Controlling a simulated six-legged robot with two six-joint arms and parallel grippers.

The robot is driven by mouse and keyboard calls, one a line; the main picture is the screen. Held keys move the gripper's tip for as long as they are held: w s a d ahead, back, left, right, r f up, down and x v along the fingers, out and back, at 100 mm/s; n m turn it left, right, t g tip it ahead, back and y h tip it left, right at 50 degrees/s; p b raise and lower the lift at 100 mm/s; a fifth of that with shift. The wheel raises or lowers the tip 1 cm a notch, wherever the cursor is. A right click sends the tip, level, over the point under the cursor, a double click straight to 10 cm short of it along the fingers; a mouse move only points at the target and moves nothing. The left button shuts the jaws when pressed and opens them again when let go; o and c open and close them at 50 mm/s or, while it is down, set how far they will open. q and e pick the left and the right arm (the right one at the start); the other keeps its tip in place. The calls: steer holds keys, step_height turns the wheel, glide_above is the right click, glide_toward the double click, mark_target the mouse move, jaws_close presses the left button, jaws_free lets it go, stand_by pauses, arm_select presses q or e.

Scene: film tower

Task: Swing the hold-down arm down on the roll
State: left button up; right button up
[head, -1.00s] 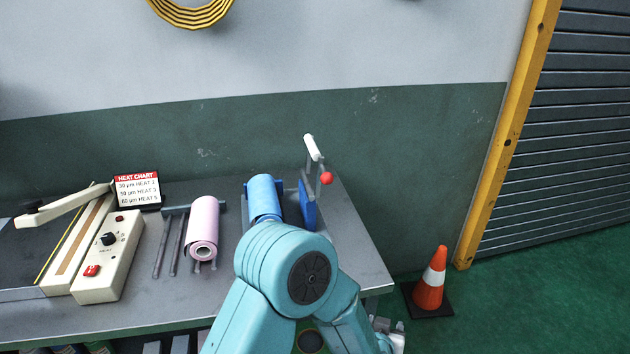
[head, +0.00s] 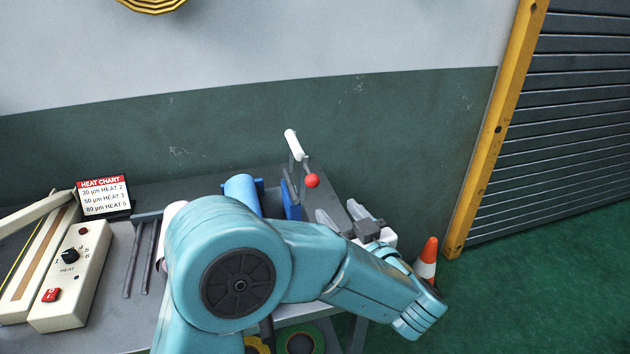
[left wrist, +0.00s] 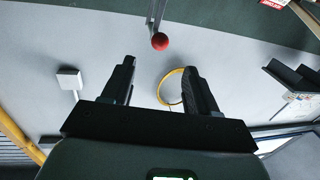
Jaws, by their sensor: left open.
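The hold-down arm (head: 297,164) stands raised at the table's right end. It is a thin grey lever with a white roller (head: 292,144) at its top and a red ball knob (head: 312,181) on its side. The blue roll (head: 242,190) lies left of it, its near part hidden by my arm. My left gripper (head: 346,216) is open and empty, right of and below the knob in the head view. In the left wrist view the red knob (left wrist: 160,41) shows ahead of the two spread fingers (left wrist: 158,72), apart from them. My right gripper is not in view.
A blue plate (head: 290,203) stands beside the blue roll. My left arm covers most of the pink roll (head: 172,213). The heat sealer (head: 70,275) and heat chart (head: 103,197) are at the left. An orange cone (head: 428,262) stands on the floor at the right.

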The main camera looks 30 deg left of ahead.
mark_target(315, 186)
arm_select(q)
steer(key=p+x, duration=0.1)
steer(key=x, duration=0.9)
steer(key=shift+w+a+r+p, duration=0.1)
steer(key=shift+w+a+p, duration=0.05)
steer(key=shift+a+p, duration=0.15)
jaws_close()
